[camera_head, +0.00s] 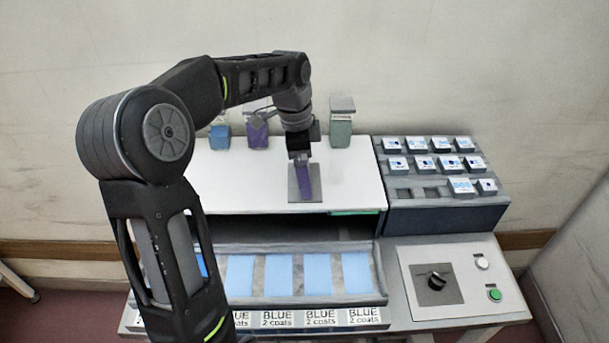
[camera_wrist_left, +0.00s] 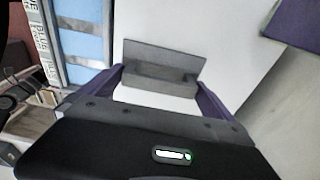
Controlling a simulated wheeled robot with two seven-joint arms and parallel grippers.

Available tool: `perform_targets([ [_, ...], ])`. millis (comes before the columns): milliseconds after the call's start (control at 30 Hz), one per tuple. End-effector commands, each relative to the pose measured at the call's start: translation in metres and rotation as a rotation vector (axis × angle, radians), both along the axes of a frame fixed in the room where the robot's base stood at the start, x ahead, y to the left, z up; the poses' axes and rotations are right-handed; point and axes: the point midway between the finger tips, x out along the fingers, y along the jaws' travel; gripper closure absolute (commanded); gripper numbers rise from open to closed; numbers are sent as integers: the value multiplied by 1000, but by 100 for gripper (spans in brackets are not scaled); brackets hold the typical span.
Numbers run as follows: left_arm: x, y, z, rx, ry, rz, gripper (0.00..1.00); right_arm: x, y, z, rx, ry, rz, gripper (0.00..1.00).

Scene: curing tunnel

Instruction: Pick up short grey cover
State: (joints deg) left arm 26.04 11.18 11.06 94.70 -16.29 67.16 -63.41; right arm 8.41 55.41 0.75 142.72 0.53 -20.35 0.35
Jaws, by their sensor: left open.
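The short grey cover (camera_head: 316,186) lies on the white top of the tunnel (camera_head: 240,180), near its front edge. In the left wrist view the grey cover (camera_wrist_left: 160,56) shows as a flat plate with a raised grey block across it. My left gripper (camera_head: 303,184) points down over the cover, and its purple fingers hide part of it in the head view. In the left wrist view the left gripper (camera_wrist_left: 158,78) is open, with one finger on each side of the raised block. Whether the fingers touch it I cannot tell. My right gripper is not in view.
Blue (camera_head: 220,137), purple (camera_head: 256,134) and green (camera_head: 342,133) containers stand along the back. A rack of labelled tiles (camera_head: 470,214) and a control panel (camera_head: 462,300) are at the right. Blue panels (camera_head: 311,274) lie in a tray in front.

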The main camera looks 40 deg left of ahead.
Motion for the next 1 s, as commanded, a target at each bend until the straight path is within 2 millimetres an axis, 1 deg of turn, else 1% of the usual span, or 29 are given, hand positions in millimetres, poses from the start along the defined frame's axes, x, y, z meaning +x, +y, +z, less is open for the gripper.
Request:
perform_targets([
  [567, 0, 0, 0, 0, -1, 0, 0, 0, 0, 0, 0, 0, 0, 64],
  [1000, 0, 0, 0, 0, -1, 0, 36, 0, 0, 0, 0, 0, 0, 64],
])
